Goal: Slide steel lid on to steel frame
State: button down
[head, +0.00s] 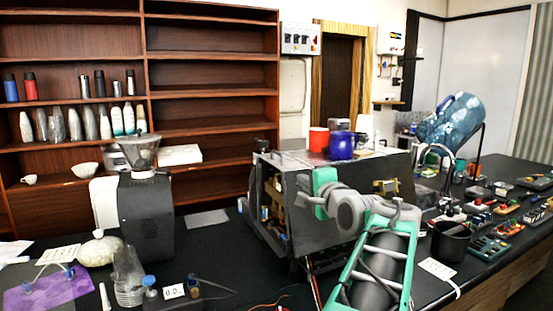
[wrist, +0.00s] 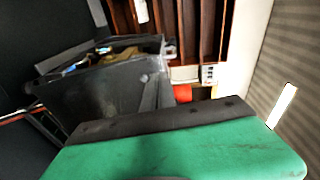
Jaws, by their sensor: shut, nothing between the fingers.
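The steel frame (head: 265,190) is the brewer's dark box-shaped body in the middle of the counter. Its left side is open, with brown and metal parts inside. In the wrist view the frame (wrist: 110,90) is at the upper left, with inner parts showing at its top. A flat grey steel panel (head: 305,222) covers the side facing me; I cannot tell whether this is the lid. My gripper (head: 322,192) is in front of this panel, partly hidden by my arm. In the wrist view my green gripper (wrist: 165,122) fills the bottom, shut and empty.
Red and blue cups (head: 341,145) stand on the machine's top. A grinder (head: 145,210) stands to the left, and a black pot (head: 451,241) to the right. Several small boards and tools cover the right counter. A glass jug (head: 128,280) is near the front left.

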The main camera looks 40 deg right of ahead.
aim_at(284, 168)
jog(key=shift+m+t+h, duration=0.4)
jog(key=shift+m+h, duration=0.1)
jog(key=shift+m, duration=0.2)
jog(key=w+d+r+p, duration=0.1)
jog(key=w+d, duration=0.1)
jog(key=w+d+p, duration=0.1)
jog(key=w+d, duration=0.1)
jog(key=w, duration=0.1)
jog(key=w+d+r+p, duration=0.1)
jog(key=w+d, duration=0.1)
jog(key=shift+w+d+r, duration=0.15)
jog(key=shift+d+r, duration=0.2)
jog(key=shift+d, duration=0.05)
jog(key=w, duration=0.1)
jog(key=w+a, duration=0.1)
jog(key=shift+w+p, duration=0.35)
jog(key=shift+w+a+f, duration=0.15)
jog(key=shift+w, duration=0.3)
jog(key=shift+w, duration=0.1)
jog(key=shift+w+a, duration=0.35)
jog(key=shift+w, duration=0.4)
